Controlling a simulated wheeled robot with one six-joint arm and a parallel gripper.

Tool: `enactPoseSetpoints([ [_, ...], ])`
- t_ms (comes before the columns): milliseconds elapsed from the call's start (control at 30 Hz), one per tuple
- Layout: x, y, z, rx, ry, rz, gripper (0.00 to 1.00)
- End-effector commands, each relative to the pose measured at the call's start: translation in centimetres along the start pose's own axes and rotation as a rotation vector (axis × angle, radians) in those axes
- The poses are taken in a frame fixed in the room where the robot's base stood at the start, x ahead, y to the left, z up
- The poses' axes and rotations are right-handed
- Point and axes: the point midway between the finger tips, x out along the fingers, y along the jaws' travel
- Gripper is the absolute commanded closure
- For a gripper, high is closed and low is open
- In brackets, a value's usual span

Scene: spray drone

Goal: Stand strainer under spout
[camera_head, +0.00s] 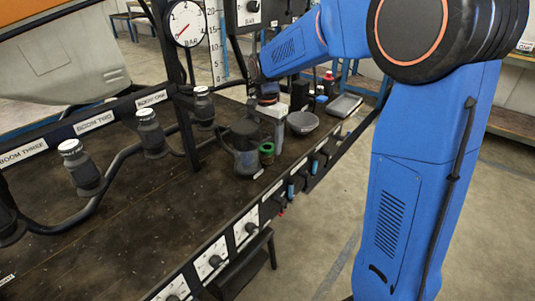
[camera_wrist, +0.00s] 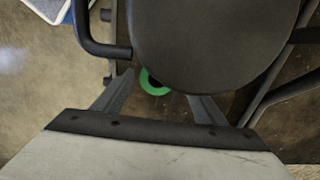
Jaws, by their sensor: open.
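A small green cylinder with a dark round opening, which looks like the strainer (camera_head: 266,153), stands upright on the dark bench beside a dark jug (camera_head: 245,150). In the wrist view the strainer (camera_wrist: 147,87) shows as a green ring, partly hidden by the large dark round jug (camera_wrist: 205,40). My gripper (camera_wrist: 160,86) is open, its two fingers spread either side of the ring; nothing is held. In the head view my gripper (camera_head: 271,122) points down above the strainer. I cannot make out for certain which part is the spout.
A grey bowl (camera_head: 302,123), small bottles (camera_head: 318,103) and a tray (camera_head: 345,106) stand to the right. Black-bodied nozzles (camera_head: 150,133) sit on a bent pipe at left. A pressure gauge (camera_head: 186,23) stands behind. The front left bench top is clear.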

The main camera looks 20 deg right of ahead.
Motion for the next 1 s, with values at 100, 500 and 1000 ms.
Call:
enactPoseSetpoints([
  [100,1.7,0.3,-0.2,0.001,-0.002,0.003,0.35],
  [500,4.6,0.4,-0.3,0.0,0.0,0.001,0.35],
  [1000,4.5,0.4,-0.3,0.0,0.0,0.001,0.83],
])
